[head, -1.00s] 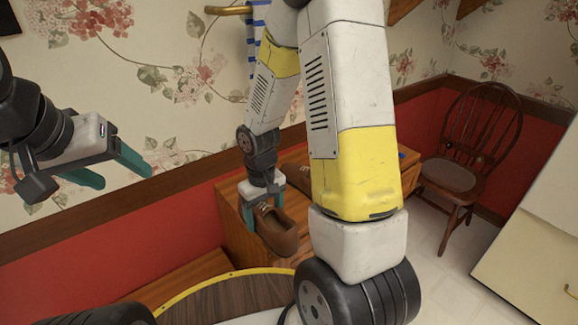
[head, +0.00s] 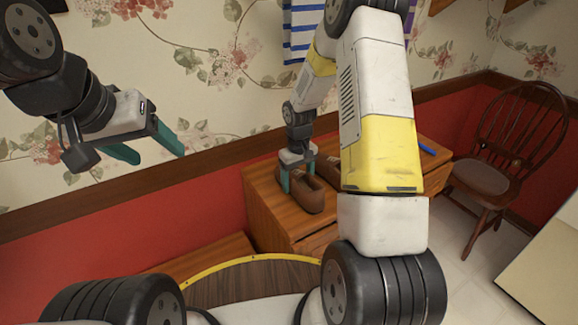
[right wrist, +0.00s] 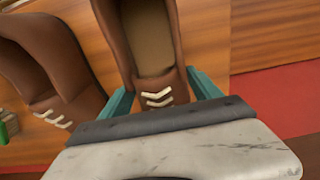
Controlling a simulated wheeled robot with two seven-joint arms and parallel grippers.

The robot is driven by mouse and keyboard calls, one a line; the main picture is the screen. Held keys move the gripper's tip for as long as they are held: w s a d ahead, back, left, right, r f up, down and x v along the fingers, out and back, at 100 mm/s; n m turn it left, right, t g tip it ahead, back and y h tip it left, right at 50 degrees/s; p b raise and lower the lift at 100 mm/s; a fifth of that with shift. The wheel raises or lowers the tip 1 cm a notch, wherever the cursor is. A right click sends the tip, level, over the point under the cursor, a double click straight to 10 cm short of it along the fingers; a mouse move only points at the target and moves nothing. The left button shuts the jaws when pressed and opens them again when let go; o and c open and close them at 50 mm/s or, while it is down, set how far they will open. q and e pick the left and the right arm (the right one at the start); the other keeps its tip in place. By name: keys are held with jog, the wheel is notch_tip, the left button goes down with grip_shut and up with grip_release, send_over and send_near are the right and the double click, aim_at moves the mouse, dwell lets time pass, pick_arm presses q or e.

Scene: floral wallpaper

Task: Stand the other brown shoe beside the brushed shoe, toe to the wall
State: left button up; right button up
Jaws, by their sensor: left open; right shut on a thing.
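A brown shoe (head: 312,197) is held in my right gripper (head: 297,180) at the left part of the wooden cabinet top (head: 268,215). Its heel faces me and its toe end points toward the wall. I cannot tell if its sole touches the wood. The second brown shoe (head: 330,168) is just to its right, partly hidden by my right arm. In the right wrist view the held shoe (right wrist: 152,45) is between the fingers, laces near the palm, and the other shoe (right wrist: 45,60) lies to its left, pointing much the same way. My left gripper (head: 150,150) is open and empty, up at the left.
A blue object (head: 428,147) lies at the cabinet's right end. A small green item (right wrist: 5,130) shows at the left edge of the right wrist view. A wooden chair (head: 490,175) stands at the right. A striped cloth (head: 302,40) hangs on the wall. A round yellow-rimmed surface (head: 255,285) is in front.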

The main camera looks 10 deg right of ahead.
aim_at(298, 171)
jog(key=shift+f, duration=0.2)
jog(key=o, duration=1.7)
jog(key=shift+r, duration=0.1)
notch_tip(298, 171, up, 12)
jog(key=shift+f, duration=0.1)
jog(key=s+r+m+t, duration=0.15)
jog(key=s+r, duration=0.35)
jog(key=r, duration=0.6)
jog(key=s+r+t, duration=0.1)
jog(key=s+r, duration=0.2)
jog(key=s, duration=0.3)
jog(key=s+a+r+m+t+y, duration=0.1)
jog(key=s+r+t, duration=0.1)
jog(key=s, duration=0.5)
jog(key=s+a+r+m+t+y, duration=0.1)
jog(key=s+r, duration=0.4)
jog(key=s, duration=0.1)
jog(key=shift+s+t, duration=0.15)
jog(key=shift+t, duration=0.2)
jog(key=shift+a, duration=0.1)
